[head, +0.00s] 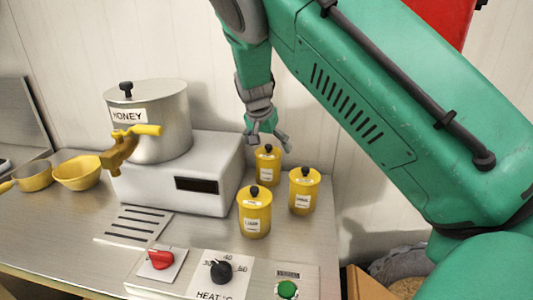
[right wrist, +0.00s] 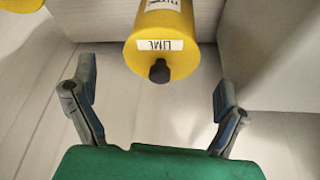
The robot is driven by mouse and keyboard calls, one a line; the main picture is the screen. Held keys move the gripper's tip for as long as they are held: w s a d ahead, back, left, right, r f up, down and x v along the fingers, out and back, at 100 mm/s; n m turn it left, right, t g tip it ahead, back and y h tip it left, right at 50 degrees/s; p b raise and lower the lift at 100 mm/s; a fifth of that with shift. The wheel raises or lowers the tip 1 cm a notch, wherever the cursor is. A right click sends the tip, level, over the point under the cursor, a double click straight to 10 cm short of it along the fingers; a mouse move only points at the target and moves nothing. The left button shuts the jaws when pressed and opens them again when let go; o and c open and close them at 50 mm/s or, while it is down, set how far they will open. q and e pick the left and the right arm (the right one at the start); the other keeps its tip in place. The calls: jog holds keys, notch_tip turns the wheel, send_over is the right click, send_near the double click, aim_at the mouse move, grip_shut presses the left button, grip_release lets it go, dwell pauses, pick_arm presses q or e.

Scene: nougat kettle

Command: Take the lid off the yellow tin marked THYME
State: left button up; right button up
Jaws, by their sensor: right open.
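Three yellow tins with black-knobbed lids stand at the right of the steel counter: a back tin (head: 267,168), a right tin (head: 304,196) and a front tin (head: 254,217). In the right wrist view a yellow tin (right wrist: 172,28) with a black knob (right wrist: 160,71) lies ahead, between the lines of my spread fingers (right wrist: 158,110). My left gripper is out of view.
A steel HONEY pot (head: 160,95) with a brass tap (head: 120,150) stands on a grey heater (head: 215,160) left of the tins. Yellow bowls (head: 78,172) are further left. The wall is close behind the tins.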

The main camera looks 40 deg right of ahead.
aim_at(270, 145)
jog(key=shift+w+d+f, duration=0.25)
jog(key=shift+d+f, duration=0.7)
jog(key=shift+f, duration=0.25)
jog(key=shift+a+r, duration=0.25)
jog(key=shift+a, duration=0.2)
jog(key=shift+c, duration=0.5)
jog(key=shift+s+a+r, duration=0.1)
jog(key=shift+a, duration=0.2)
jog(key=c, duration=0.7)
jog(key=shift+a+r, duration=0.1)
jog(key=shift+a, duration=0.2)
jog(key=shift+c, duration=1.4)
jog(key=shift+d, duration=0.5)
jog(key=r, duration=0.4)
jog(key=shift+d, duration=0.35)
jog(key=v, duration=0.4)
jog(key=w+v, duration=0.1)
jog(key=shift+d+r, duration=0.25)
jog(key=shift+r, duration=0.35)
jog(key=shift+r+p, duration=0.3)
jog(key=shift+p, duration=0.05)
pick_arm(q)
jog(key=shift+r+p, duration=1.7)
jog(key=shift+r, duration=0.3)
pick_arm(e)
jog(key=shift+r, duration=1.2)
